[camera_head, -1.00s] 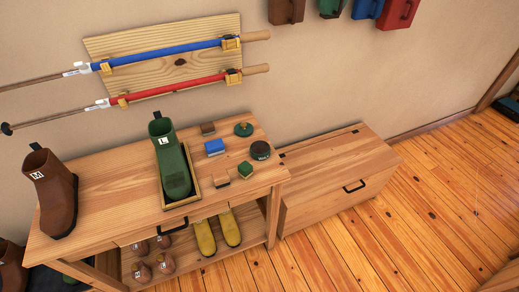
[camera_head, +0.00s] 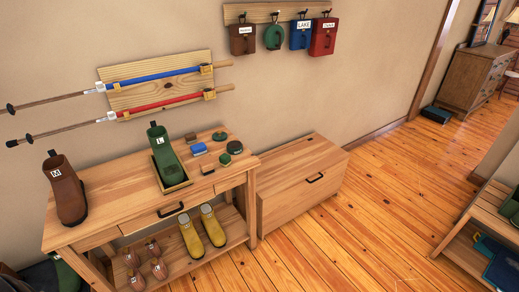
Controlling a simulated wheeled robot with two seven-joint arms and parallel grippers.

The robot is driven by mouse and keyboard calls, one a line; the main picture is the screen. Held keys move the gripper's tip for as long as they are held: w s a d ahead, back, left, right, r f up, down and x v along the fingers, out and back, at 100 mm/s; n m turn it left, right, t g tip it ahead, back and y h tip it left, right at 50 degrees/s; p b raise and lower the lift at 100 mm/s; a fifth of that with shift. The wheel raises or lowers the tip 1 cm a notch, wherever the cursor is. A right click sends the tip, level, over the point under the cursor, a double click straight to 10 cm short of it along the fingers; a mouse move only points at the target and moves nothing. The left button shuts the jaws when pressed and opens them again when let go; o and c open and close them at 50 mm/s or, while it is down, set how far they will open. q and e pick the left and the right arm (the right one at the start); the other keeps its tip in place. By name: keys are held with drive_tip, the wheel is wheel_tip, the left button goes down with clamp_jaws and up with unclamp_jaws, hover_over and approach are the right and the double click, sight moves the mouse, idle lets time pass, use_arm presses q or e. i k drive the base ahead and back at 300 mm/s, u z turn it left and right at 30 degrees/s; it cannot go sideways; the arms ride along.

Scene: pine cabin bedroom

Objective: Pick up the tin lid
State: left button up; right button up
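A wooden bench table (camera_head: 115,190) stands against the wall. I cannot tell whether the tin's top is a separate lid. Neither of my grippers is in view.
Small brushes or blocks, one blue (camera_head: 198,149) and one green (camera_head: 225,159), lie beside the tin. A green boot (camera_head: 166,157) stands in a wooden tray, and a brown boot (camera_head: 65,188) at the left. A wooden chest (camera_head: 295,185) adjoins the bench. Floor in front is clear.

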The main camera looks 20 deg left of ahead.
sight(219, 135)
drive_tip(key=z, duration=0.8)
drive_tip(key=i, duration=1.95)
drive_tip(key=u, duration=0.6)
drive_tip(key=i, duration=0.9)
drive_tip(key=u, duration=1.4)
drive_tip(key=i, duration=0.45)
drive_tip(key=u, duration=0.3)
